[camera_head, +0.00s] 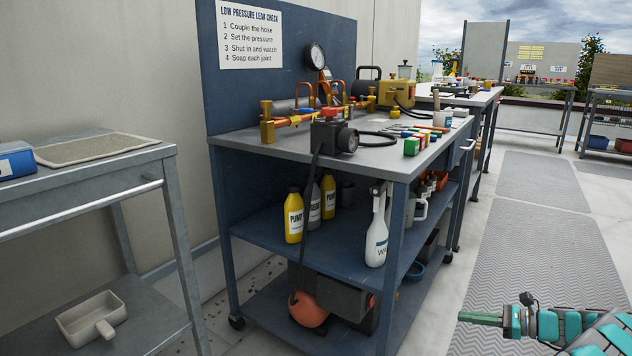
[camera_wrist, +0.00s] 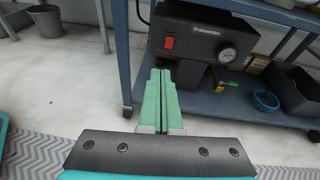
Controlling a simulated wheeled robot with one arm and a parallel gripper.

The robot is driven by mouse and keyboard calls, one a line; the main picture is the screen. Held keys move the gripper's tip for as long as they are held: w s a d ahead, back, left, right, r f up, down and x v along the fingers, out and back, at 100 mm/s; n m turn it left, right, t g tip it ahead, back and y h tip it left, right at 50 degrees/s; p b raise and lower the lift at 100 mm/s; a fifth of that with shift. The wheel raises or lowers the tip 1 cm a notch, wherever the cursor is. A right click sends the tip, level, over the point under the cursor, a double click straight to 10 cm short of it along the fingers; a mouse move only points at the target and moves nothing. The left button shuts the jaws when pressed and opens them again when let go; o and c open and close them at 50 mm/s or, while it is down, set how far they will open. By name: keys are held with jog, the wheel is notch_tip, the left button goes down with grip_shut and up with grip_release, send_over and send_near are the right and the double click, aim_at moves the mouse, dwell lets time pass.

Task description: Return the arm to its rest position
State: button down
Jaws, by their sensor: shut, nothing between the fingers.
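My gripper (camera_head: 462,317) is at the lower right of the head view, with its green fingers pointing left over the grey chevron mat. In the wrist view my gripper (camera_wrist: 163,72) shows its two green fingers pressed together with nothing between them. It is in the air in front of the blue workbench (camera_head: 398,215), apart from it. A black machine (camera_wrist: 200,45) with a red switch and a gauge is beyond the fingertips on the bench's lower shelf.
The blue bench stands left of my arm, with bottles (camera_head: 293,215) and a spray bottle (camera_head: 377,235) on its middle shelf. A grey cart (camera_head: 165,150) is at far left. The chevron mat (camera_head: 540,240) aisle is clear. A blue bowl (camera_wrist: 266,101) sits on the lower shelf.

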jog(key=a+r+n+g+p, duration=0.1)
jog(key=a+r+n+g, duration=0.25)
jog(key=a+r, duration=0.5)
jog(key=s+a+r+n+g+h+p, duration=0.1)
jog(key=s+a+r+n+g, duration=0.15)
jog(key=s+a, duration=0.35)
jog(key=s+a+r+n+g+p, duration=0.1)
jog(key=s+a+r+n, duration=0.25)
jog(key=a, duration=0.45)
jog(key=s+a+r+n+g+h+p, duration=0.1)
jog(key=s+a+r+n+g, duration=0.2)
jog(key=a, duration=0.4)
jog(key=s+a+r+n+h+p, duration=0.25)
jog(key=s+n+h, duration=0.35)
jog(key=s, duration=1.2)
jog(key=s+d+n+h, duration=0.2)
jog(key=s+d, duration=0.1)
jog(key=s, duration=0.4)
jog(key=s+d+f+n+h+p, duration=0.1)
jog(key=s+d+n+h, duration=0.2)
jog(key=s, duration=0.4)
jog(key=shift+d+f+t, duration=0.2)
jog(key=shift+d+t, duration=0.1)
jog(key=shift+d, duration=0.15)
jog(key=shift+s, duration=0.1)
